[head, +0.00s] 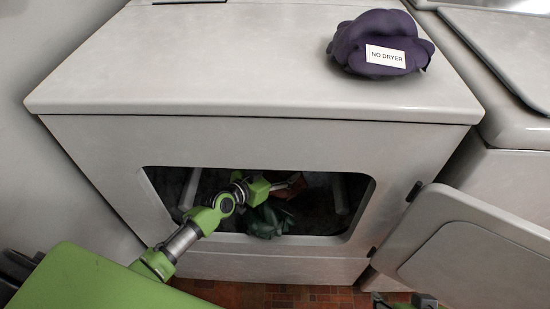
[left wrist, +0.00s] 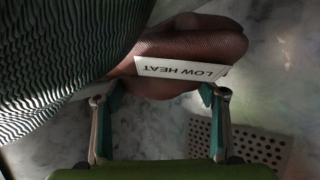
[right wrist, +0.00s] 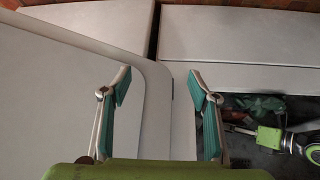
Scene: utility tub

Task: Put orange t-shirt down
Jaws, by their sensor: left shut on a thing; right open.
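The orange t-shirt (head: 296,186) looks reddish-brown in the dim light inside the dryer drum. In the left wrist view the bunched t-shirt (left wrist: 205,45) carries a white "LOW HEAT" label. My left arm reaches through the dryer opening. My left gripper (left wrist: 160,94) is shut on the t-shirt, with a finger on each side of its lower end. My right gripper (right wrist: 160,84) is open and empty, outside the dryer near its open door; only a bit of it (head: 404,302) shows at the bottom of the head view.
A green cloth (head: 265,221) lies at the opening, below the t-shirt. A ribbed dark cloth (left wrist: 55,55) fills the left wrist view's left side. A purple bundle (head: 380,45) labelled "NO DRYER" sits on the dryer top (head: 210,65). The open door (head: 480,255) stands right.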

